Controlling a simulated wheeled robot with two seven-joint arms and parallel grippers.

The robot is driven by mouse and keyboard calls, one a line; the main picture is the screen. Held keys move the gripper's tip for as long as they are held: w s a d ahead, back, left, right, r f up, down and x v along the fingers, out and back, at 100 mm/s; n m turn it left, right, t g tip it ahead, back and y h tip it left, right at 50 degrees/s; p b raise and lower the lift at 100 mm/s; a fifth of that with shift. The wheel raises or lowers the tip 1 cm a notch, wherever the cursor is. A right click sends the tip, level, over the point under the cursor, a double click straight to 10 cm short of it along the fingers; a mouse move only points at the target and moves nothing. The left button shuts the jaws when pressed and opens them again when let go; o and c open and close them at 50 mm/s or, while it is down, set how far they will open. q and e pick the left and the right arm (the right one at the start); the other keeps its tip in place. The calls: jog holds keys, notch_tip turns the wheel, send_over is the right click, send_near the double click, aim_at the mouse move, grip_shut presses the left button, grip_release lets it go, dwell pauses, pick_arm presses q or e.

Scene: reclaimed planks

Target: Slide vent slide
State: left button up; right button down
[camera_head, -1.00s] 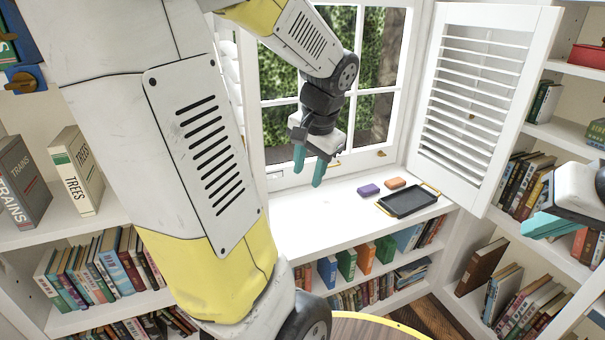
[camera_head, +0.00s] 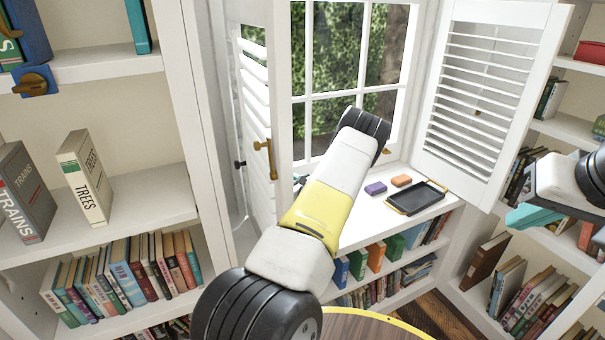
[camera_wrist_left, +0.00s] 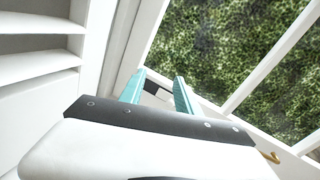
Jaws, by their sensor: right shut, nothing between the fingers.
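I cannot pick out the vent slide with certainty. In the left wrist view, a small dark piece (camera_wrist_left: 152,87) shows between the two teal fingers of my left gripper (camera_wrist_left: 160,76), by the white window frame. The fingers stand apart; I cannot tell whether they touch it. A small black knob (camera_head: 240,163) shows at the left edge of the left shutter (camera_head: 256,125). My right gripper (camera_head: 524,215) is shut and empty at the right edge, before the bookshelves.
The left shutter has a brass handle (camera_head: 264,160); the right shutter (camera_head: 484,90) stands open. On the sill are a black tray (camera_head: 415,197), a purple block (camera_head: 376,188) and an orange block (camera_head: 401,180). Bookshelves flank both sides. A round table edge (camera_head: 370,325) shows below.

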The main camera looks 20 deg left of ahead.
pick_arm(q)
jog(key=w+f+m+t, duration=0.1)
jog(key=f, duration=0.1)
jog(key=w+d+f+m+t+h, duration=0.1)
jog(key=f+m, duration=0.1)
jog(key=d+f+m+t, duration=0.1)
jog(key=f, duration=0.1)
jog(key=shift+w+f+m+h, duration=0.3)
jog(key=shift+w+f+m, duration=0.1)
jog(key=shift+w+a+f+t, duration=0.1)
jog(key=shift+w+f+t, duration=0.15)
jog(key=shift+t, duration=0.05)
jog(key=x, duration=0.7)
jog(key=shift+w+a, duration=0.1)
jog(key=shift+w, duration=0.05)
grip_shut()
